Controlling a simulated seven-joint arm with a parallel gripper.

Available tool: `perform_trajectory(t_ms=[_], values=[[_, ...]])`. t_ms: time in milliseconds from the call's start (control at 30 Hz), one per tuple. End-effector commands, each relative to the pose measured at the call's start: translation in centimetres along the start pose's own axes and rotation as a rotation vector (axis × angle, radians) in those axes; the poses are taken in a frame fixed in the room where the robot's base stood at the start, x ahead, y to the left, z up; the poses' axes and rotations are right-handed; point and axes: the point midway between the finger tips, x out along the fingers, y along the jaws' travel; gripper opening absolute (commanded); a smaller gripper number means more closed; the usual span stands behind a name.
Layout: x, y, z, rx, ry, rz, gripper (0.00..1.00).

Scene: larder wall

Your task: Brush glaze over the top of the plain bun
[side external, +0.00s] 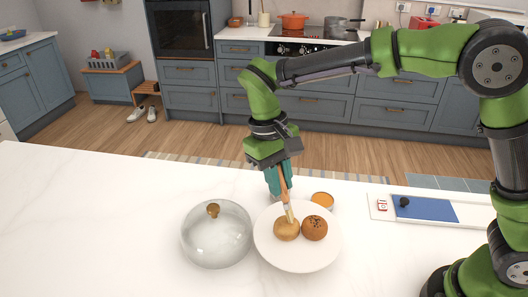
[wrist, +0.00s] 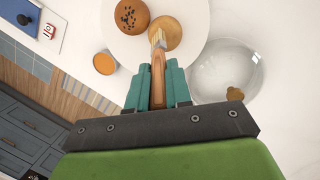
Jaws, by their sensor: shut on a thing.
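My gripper (side external: 279,178) is shut on the wooden handle of a brush (side external: 287,208) and holds it steeply over the plate. In the wrist view the brush (wrist: 158,62) points away from my gripper (wrist: 157,85), and its pale bristles overlap the plain bun (wrist: 170,36). The bristles look to be at the top of the plain bun (side external: 286,231); I cannot tell how firmly they touch. A darker bun with dark bits on top (side external: 314,228) sits close on the right. Both buns are on a white plate (side external: 298,262). A small pot of orange glaze (side external: 322,200) stands behind the plate.
A clear glass dome with a brass knob (side external: 216,238) stands left of the plate, close to its rim. A white board with a blue panel (side external: 425,209) lies at the right. The left of the white counter (side external: 90,220) is clear.

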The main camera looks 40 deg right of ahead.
Motion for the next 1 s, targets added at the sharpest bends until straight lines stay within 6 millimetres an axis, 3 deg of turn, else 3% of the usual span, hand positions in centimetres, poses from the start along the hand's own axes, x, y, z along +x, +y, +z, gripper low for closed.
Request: perform_trajectory(t_ms=[167,567,1000], values=[[0.0,0.5,-0.5,0.000,-0.001,0.000,0.00],[0.3,-1.0,1.1,0.000,-0.003,0.000,0.00],[-0.1,0.5,-0.5,0.000,-0.002,0.000,0.00]])
